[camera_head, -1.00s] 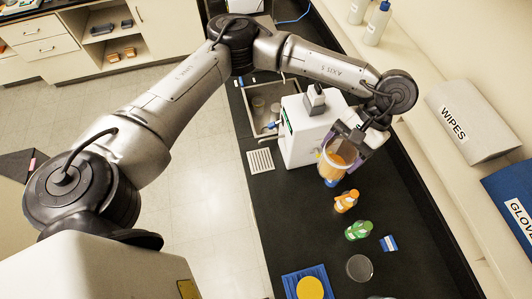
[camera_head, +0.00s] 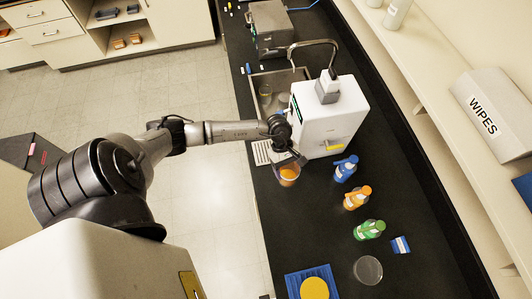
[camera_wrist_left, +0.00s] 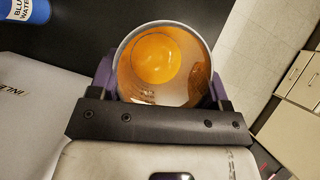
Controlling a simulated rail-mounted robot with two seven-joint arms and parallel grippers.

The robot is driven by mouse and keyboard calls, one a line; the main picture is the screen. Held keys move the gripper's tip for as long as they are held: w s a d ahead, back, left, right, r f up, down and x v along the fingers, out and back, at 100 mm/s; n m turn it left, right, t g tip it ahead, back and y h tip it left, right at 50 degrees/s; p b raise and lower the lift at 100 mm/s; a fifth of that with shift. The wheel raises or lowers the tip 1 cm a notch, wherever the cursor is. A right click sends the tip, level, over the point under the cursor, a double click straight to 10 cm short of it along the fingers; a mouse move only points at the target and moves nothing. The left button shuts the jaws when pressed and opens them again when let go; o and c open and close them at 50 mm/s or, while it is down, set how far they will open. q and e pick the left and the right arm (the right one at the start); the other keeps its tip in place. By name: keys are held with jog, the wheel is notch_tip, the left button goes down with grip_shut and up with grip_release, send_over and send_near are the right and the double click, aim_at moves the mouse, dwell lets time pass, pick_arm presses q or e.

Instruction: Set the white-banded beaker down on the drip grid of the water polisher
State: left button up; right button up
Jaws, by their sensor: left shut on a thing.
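The beaker (camera_head: 288,175) has a pale rim and orange inside. It also fills the upper middle of the left wrist view (camera_wrist_left: 163,62), seen from above. My left gripper (camera_head: 291,161) is shut on the beaker, with one purple finger on each side of it. The white water polisher (camera_head: 327,118) stands on the black bench. Its pale slotted drip grid (camera_head: 261,153) lies at the polisher's left, near the bench's front edge. The beaker is just right of and below the grid in the head view; its height above the bench is unclear. My right gripper is not in view.
Blue (camera_head: 345,169), orange (camera_head: 357,197) and green (camera_head: 369,230) bottles stand right of the beaker. A clear round dish (camera_head: 368,270) and a blue mat (camera_head: 290,284) with a yellow disc are lower down. A sink (camera_head: 268,92) lies behind the grid.

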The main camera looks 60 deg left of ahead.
pick_arm(q)
jog(key=s+a+f+n+t, duration=0.1)
jog(key=a+f+n, duration=0.1)
jog(key=a, duration=0.2)
jog(key=s+a+f+n+t, duration=0.1)
jog(key=s+a+f+n, duration=0.1)
jog(key=a+f, duration=0.1)
jog(key=s+a+f+n+t+b, duration=0.1)
jog(key=s+a+f+n, duration=0.1)
jog(key=a+f, duration=0.1)
jog(key=shift+s+a+y, duration=0.15)
jog(key=shift+a+y, duration=0.25)
jog(key=shift+a, duration=0.45)
jog(key=w+a+n+t+y+b, duration=0.1)
jog(key=a+n, duration=0.1)
jog(key=n, duration=0.1)
jog(key=w+a+f+n+t+y+b, duration=0.1)
jog(key=w+n, duration=0.1)
jog(key=n, duration=0.1)
jog(key=w+a+f+n+t+y+b, duration=0.1)
jog(key=w+a+n+y, duration=0.1)
jog(key=n, duration=0.1)
jog(key=shift+w+a+f+t, duration=0.1)
jog(key=shift+w+a+t, duration=0.05)
jog(key=shift+a+t, duration=0.25)
